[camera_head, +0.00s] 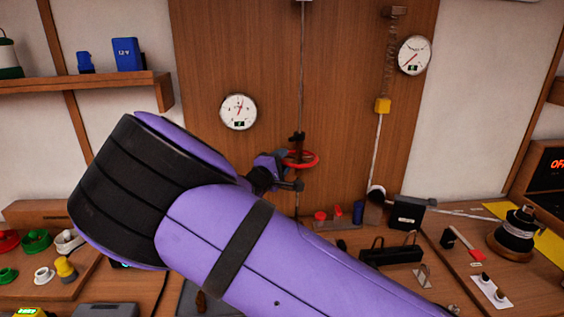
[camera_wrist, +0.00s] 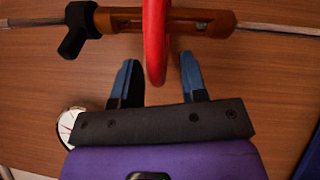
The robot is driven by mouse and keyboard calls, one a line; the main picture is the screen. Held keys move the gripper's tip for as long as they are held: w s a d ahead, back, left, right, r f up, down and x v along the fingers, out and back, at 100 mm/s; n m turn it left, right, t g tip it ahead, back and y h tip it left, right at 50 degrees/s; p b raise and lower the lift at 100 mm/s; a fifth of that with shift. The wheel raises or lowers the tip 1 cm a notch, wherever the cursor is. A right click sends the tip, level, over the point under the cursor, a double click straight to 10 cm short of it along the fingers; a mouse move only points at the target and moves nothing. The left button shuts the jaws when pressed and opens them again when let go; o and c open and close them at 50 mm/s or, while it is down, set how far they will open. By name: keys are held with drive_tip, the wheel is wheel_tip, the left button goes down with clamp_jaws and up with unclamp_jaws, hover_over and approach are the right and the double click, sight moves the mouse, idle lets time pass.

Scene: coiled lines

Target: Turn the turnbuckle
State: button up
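The turnbuckle, an orange-brown barrel (camera_wrist: 205,22) on a thin metal rod, crosses the top of the wrist view with a black clamp-like piece (camera_wrist: 80,30) at its left. A red handwheel (camera_wrist: 154,35) stands around the barrel, seen edge-on. In the head view the red handwheel (camera_head: 302,162) is on the upright rod in front of the wooden panel. My gripper (camera_wrist: 158,66) is open, its two blue fingers either side of the wheel's near rim with gaps visible on both sides. In the head view my gripper (camera_head: 288,172) is at the wheel, partly hidden by my forearm.
A round dial (camera_head: 238,111) hangs left of the rod and another dial (camera_head: 414,55) hangs upper right, beside a spring with a yellow block (camera_head: 382,105). The bench below holds a black spool (camera_head: 515,232) and several small parts. My arm hides the bench's middle.

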drive_tip(key=shift+c, duration=0.2)
clamp_jaws()
drive_tip(key=shift+w+h, duration=0.1)
drive_tip(key=shift+h, duration=0.2)
drive_tip(key=m+g+h, duration=0.1)
drive_tip(key=g, duration=0.1)
drive_tip(key=w+m+g+h, duration=0.1)
drive_tip(key=m+g+h, duration=0.1)
drive_tip(key=shift+w+h, duration=0.2)
drive_tip(key=shift+h, duration=0.1)
drive_tip(key=shift+w+d+m+g+h, duration=0.1)
drive_tip(key=shift+w+m+g+h, duration=0.15)
drive_tip(key=shift+m+g+h, duration=0.55)
drive_tip(key=shift+w+d+m+g+h, duration=0.1)
drive_tip(key=shift+w+m+g+h, duration=0.15)
drive_tip(key=shift+m+g, duration=0.65)
drive_tip(key=shift+w+m+g+h, duration=0.3)
drive_tip(key=shift+m+g+h, duration=0.15)
drive_tip(key=shift+g, duration=0.85)
drive_tip(key=shift+o, duration=0.2)
unclamp_jaws()
